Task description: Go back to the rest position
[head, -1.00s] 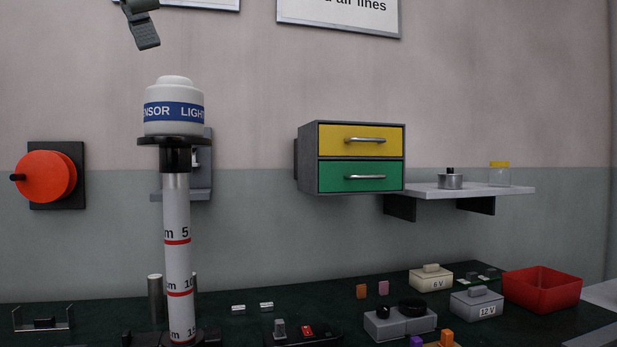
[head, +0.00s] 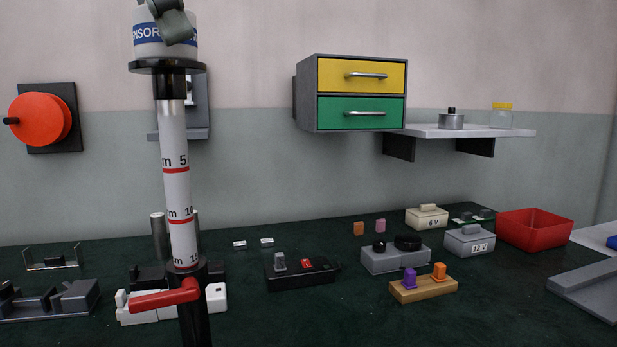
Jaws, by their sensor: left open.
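My left gripper (head: 174,21) shows at the top edge of the head view, small and dark grey-green, with its jaws apart and nothing seen between them. It overlaps the white sensor light (head: 148,36) with a blue band in the picture; I cannot tell whether it touches it. The light sits on a black disc atop a white mast (head: 177,188) with red rings and centimetre marks. A red lever (head: 165,298) sticks out at the mast's foot. My right gripper is not in view.
The dark bench (head: 330,325) holds a black switch box (head: 300,272), a wooden block (head: 423,290) with purple and orange pieces, and a red bin (head: 535,230). A yellow-green drawer unit (head: 310,95) and a shelf (head: 470,131) are on the wall, with a red wheel (head: 40,119) left.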

